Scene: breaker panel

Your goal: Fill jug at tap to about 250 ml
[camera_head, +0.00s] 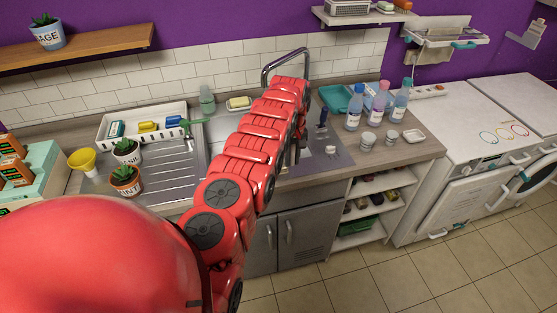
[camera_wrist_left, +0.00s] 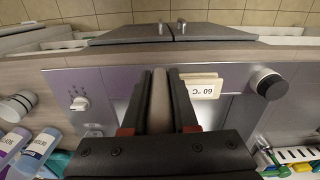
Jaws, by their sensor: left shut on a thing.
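My left arm reaches across the sink to the counter by the silver tap (camera_head: 285,55). The gripper is mostly hidden behind the arm in the head view. In the left wrist view my left gripper (camera_wrist_left: 160,76) is shut on a narrow beige-grey bar (camera_wrist_left: 160,105); I cannot tell what it belongs to. No jug can be made out. My right gripper is not in view.
A white rack (camera_head: 120,130) and potted plants stand by the draining board (camera_head: 170,168). Cupboards (camera_head: 305,235) are below the counter.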

